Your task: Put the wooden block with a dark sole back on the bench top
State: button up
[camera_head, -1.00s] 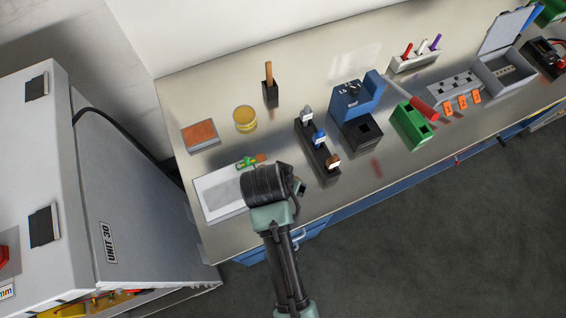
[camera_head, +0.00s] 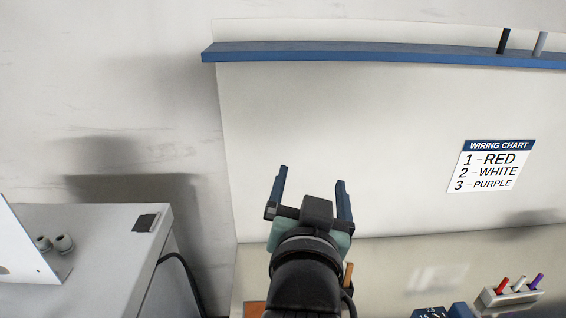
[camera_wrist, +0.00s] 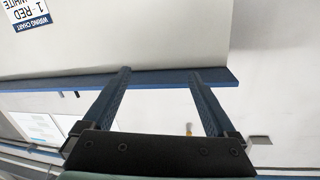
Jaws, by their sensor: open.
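I cannot make out the wooden block with a dark sole in either view now. My gripper (camera_head: 312,178) is raised in front of the white back panel, its two blue fingers spread apart with nothing between them. In the wrist view my gripper (camera_wrist: 159,71) is also open and empty, its fingertips overlapping the blue shelf edge in the picture. The bench top (camera_head: 390,272) shows only as a strip at the bottom of the head view, partly hidden by my arm.
A blue shelf (camera_head: 380,52) runs along the panel top, with dark and grey sticks at its right. A wiring chart (camera_head: 492,165) hangs at right. A rack with red, white and purple pegs (camera_head: 510,293) stands on the bench. A grey cabinet (camera_head: 100,245) is at left.

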jog(key=s+a+r+n+t+y, duration=0.1)
jog(key=s+r+t, duration=0.4)
jog(key=r, duration=0.9)
jog(key=s+a+r+n+t+y, duration=0.1)
jog(key=s+a+r+n+t, duration=0.2)
jog(key=r, duration=1.1)
jog(key=s+t, duration=0.2)
jog(key=s, duration=0.3)
jog(key=shift+s, duration=0.2)
jog(key=shift+a, duration=0.1)
